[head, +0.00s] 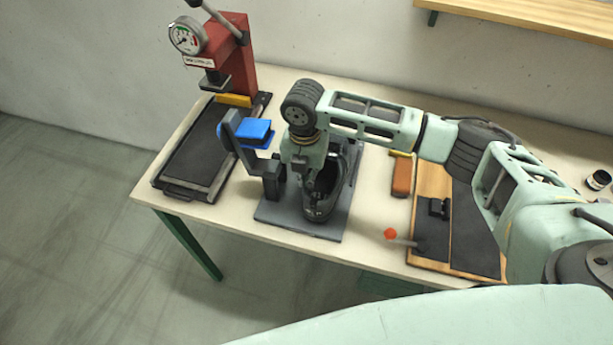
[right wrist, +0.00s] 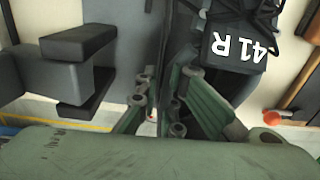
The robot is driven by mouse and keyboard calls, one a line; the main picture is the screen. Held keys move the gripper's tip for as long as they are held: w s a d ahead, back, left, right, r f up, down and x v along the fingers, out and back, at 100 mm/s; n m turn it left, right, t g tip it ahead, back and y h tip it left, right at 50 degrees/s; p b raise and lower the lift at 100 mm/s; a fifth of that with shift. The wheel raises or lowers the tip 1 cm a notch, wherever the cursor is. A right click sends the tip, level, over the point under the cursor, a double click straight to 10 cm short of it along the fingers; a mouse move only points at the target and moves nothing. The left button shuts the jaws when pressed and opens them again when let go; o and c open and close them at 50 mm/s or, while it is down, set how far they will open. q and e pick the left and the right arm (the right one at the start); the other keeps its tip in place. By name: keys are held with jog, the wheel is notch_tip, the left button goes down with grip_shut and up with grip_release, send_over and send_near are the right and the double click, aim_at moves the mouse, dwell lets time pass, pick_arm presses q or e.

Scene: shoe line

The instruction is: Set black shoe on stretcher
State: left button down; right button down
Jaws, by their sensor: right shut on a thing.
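The black shoe (head: 322,205) stands over the grey base plate (head: 280,215) of what looks like the stretcher, toward its right side. Its tag reading "41 R" shows in the right wrist view (right wrist: 238,45). My right gripper (head: 303,178) comes down from above and is shut on the shoe; its fingers (right wrist: 172,110) also show in the right wrist view. The arm hides part of the shoe, and I cannot tell whether its sole is fully seated. A grey upright with a blue pad (head: 253,131) stands left of the shoe. My left gripper is not in view.
A red press with a gauge (head: 187,35) and a dark tray (head: 190,170) stand at the left. A wooden board with dark panels (head: 456,225), a red-knobbed rod (head: 390,233) and an orange-brown block (head: 402,175) are at the right. A small jar (head: 598,180) stands far right.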

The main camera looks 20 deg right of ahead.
jog(key=shift+f, duration=0.15)
jog(key=shift+f, duration=0.25)
jog(key=c, duration=1.8)
grip_release()
notch_tip(320, 180, up, 12)
jog(key=shift+a, duration=0.15)
